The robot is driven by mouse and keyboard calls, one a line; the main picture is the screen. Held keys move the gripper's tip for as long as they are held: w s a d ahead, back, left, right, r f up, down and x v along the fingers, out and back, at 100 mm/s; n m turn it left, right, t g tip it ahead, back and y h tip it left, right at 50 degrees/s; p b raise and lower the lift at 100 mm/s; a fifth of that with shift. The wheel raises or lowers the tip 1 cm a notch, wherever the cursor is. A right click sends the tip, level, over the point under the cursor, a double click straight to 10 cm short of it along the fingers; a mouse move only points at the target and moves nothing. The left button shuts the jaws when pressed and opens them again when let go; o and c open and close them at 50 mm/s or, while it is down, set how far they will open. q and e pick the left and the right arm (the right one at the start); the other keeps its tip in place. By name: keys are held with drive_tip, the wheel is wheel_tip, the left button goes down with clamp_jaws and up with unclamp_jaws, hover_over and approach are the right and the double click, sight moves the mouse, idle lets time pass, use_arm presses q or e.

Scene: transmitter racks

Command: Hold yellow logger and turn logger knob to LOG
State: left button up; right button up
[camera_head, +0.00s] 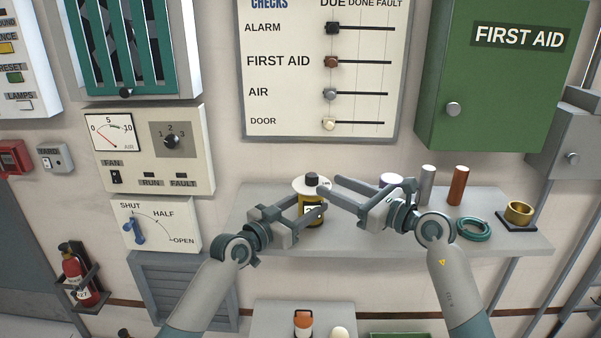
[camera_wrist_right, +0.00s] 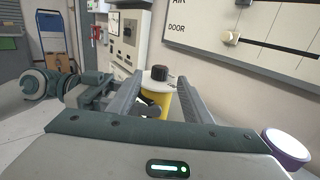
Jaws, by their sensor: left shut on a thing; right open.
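The yellow logger (camera_head: 312,208) stands upright on the grey wall shelf, with a pale round top plate and a dark knob (camera_head: 312,179) on it. My left gripper (camera_head: 318,207) is shut on the logger's body from the left. My right gripper (camera_head: 328,187) is open, its fingers pointing at the logger's top from the right. In the right wrist view the logger (camera_wrist_right: 156,98) and its black knob (camera_wrist_right: 160,73) show between and beyond the open fingers. The knob's setting and the LOG mark cannot be read.
The grey shelf (camera_head: 390,243) also holds a purple-sided white-topped pot (camera_wrist_right: 287,145), a grey cylinder (camera_head: 427,185), a brown cylinder (camera_head: 458,186), a teal ring (camera_head: 473,230) and a brass cup (camera_head: 519,212). A checks board (camera_head: 320,130) hangs above. A lower surface (camera_head: 275,318) carries small items.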

sight(307, 175)
idle(0.4)
drive_tip(key=x, duration=1.2)
drive_tip(key=shift+d, duration=0.1)
drive_tip(key=shift+f, duration=0.1)
drive_tip(key=c, duration=1.1)
